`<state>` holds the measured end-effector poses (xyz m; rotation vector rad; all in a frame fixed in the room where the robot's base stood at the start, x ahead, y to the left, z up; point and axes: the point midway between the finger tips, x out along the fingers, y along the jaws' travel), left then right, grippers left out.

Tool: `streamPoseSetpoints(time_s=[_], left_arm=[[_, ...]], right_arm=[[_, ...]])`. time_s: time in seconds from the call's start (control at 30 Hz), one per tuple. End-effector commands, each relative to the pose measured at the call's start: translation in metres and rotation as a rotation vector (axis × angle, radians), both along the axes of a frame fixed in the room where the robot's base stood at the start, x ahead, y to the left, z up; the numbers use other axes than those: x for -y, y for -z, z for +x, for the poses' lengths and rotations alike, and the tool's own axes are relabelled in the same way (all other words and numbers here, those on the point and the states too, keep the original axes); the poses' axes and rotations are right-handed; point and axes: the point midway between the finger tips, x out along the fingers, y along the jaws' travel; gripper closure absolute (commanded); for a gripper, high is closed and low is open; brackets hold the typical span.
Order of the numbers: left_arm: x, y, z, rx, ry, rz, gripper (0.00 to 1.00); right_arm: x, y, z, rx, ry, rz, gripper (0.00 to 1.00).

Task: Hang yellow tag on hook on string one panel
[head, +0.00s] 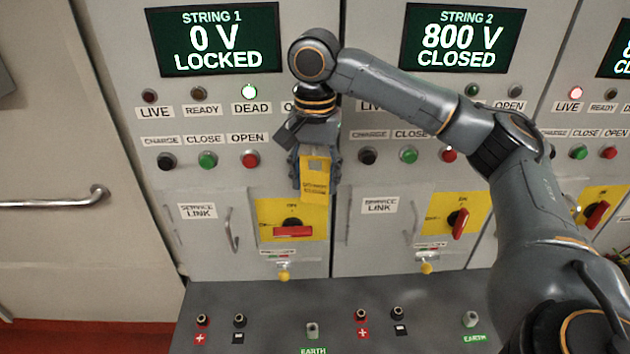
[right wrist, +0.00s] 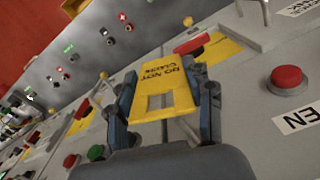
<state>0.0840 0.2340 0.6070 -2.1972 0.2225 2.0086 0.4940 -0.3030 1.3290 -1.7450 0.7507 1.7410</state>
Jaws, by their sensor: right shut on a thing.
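My right gripper (head: 314,180) points down in front of the string 1 panel (head: 125,105), near its right edge. It is shut on the yellow tag (head: 315,188), which hangs below the jaws. In the right wrist view the tag (right wrist: 165,88) sits between the two fingers (right wrist: 163,103) and reads "DO NOT CLOSE", with a rectangular cutout. The tag is above and slightly right of the yellow switch plate (head: 266,212), whose red handle (head: 293,231) lies horizontal. I cannot make out a hook on this panel. My left gripper is out of view.
The string 1 display (head: 215,38) reads 0 V LOCKED; the string 2 display (head: 463,37) reads 800 V CLOSED. My right arm crosses the string 2 panel. Buttons and a service link handle (head: 231,230) protrude nearby. A grey ledge (head: 265,325) with terminals lies below.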

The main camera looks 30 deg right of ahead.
Motion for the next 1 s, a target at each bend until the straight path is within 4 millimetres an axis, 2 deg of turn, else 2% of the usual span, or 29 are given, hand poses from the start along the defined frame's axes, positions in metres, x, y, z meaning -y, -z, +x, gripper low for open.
streamPoseSetpoints(time_s=[0.7,1.0], left_arm=[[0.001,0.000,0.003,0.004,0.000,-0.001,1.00],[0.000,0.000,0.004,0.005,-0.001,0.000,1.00]], right_arm=[[0.022,0.003,0.037,0.000,0.001,0.000,0.70],[0.028,0.008,0.046,0.001,0.001,0.001,0.70]])
